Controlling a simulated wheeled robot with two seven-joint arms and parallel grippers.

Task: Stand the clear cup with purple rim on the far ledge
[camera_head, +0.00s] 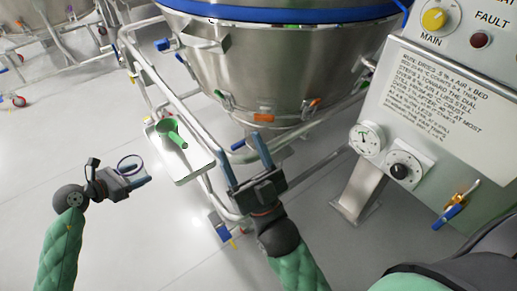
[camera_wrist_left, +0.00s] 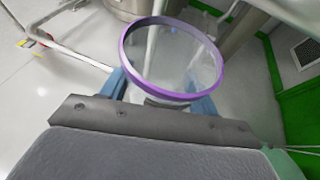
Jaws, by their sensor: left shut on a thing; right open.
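The clear cup with the purple rim (camera_wrist_left: 127,62) is between the blue fingers of my left gripper (camera_wrist_left: 160,95), which is shut on it. In the head view the cup's rim (camera_head: 130,158) shows as a thin purple ring at my left gripper (camera_head: 138,176), over the open floor at the left. The cup's lower part is hidden behind the gripper body in the wrist view. My right gripper (camera_head: 248,160) is open and empty, in front of the steel vessel. I cannot tell which surface is the far ledge.
A white tray (camera_head: 190,171) holding a green scoop (camera_head: 172,133) sits on the tubular rail frame (camera_head: 165,88), right of my left gripper. The large steel vessel (camera_head: 280,60) stands behind. A control panel (camera_head: 440,110) with dials blocks the right.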

